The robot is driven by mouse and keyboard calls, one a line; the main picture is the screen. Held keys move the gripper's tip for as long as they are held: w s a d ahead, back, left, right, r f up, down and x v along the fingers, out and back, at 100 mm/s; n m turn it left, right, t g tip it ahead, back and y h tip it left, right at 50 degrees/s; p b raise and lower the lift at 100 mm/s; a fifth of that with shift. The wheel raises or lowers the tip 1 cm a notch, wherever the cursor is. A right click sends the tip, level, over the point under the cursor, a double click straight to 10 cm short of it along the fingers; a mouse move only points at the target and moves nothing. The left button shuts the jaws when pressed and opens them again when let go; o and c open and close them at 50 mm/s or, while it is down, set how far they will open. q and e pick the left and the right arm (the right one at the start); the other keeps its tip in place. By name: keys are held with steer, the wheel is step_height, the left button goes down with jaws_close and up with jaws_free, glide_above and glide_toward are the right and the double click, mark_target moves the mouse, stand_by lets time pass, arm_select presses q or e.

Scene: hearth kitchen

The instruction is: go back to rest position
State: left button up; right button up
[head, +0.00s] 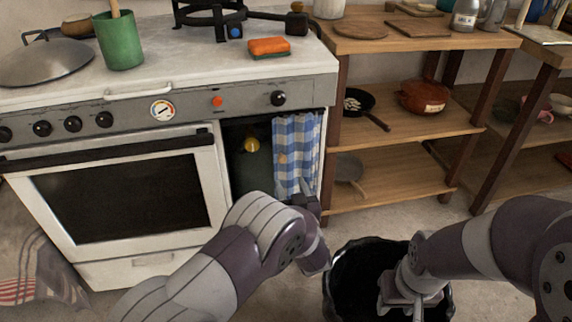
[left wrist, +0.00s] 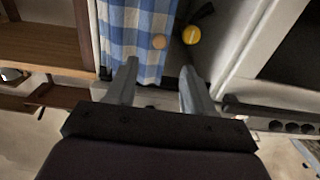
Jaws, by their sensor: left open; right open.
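My left gripper (head: 308,198) is in front of the blue-and-white checked curtain of the stove's side compartment. In the left wrist view its two fingers (left wrist: 158,72) are apart with nothing between them, and the curtain (left wrist: 137,35) hangs beyond them. My right gripper (head: 405,304) is low at the lower right, above a black round bin (head: 345,285). Its fingers are partly visible, and I see nothing held in them. My right forearm hides part of the bin.
A white stove (head: 210,180) with an oven stands at the left. Wooden shelves (head: 400,138) with a dark pan (head: 366,106) and a red pot (head: 422,96) stand behind. An orange sponge (head: 269,47) lies on the stovetop. Some bare floor shows before the shelves.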

arm_select(q)
steer(key=v, duration=0.2)
steer(key=shift+s, duration=0.35)
